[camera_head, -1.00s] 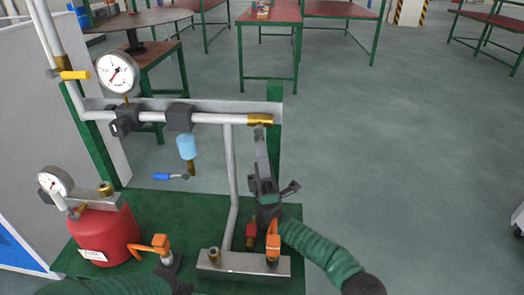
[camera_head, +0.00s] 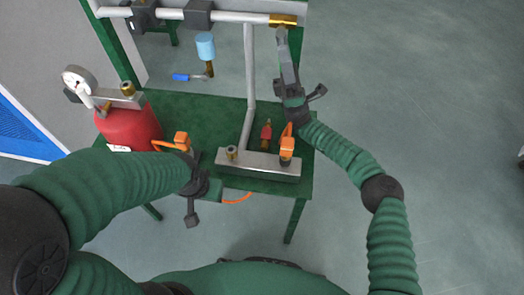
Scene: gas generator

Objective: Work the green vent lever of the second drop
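I cannot make out a green vent lever in this view. The upper pipe (camera_head: 235,16) ends at the right in a brass fitting (camera_head: 283,20), and a grey vertical pipe (camera_head: 250,70) drops from it. My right gripper (camera_head: 283,40) points up with its tip just below the brass fitting; I cannot tell whether they touch or whether its fingers are apart. A drop with a light-blue body (camera_head: 205,46) and blue lever (camera_head: 188,76) hangs farther left. My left gripper (camera_head: 192,205) is low, in front of the stand; its fingers are not clear.
The green stand top (camera_head: 200,110) carries a red tank (camera_head: 130,125) with a gauge (camera_head: 79,79) at the left. A grey block (camera_head: 258,170) with an orange lever (camera_head: 287,147) sits at the front right. Another orange lever (camera_head: 182,141) is near my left gripper. Right floor is clear.

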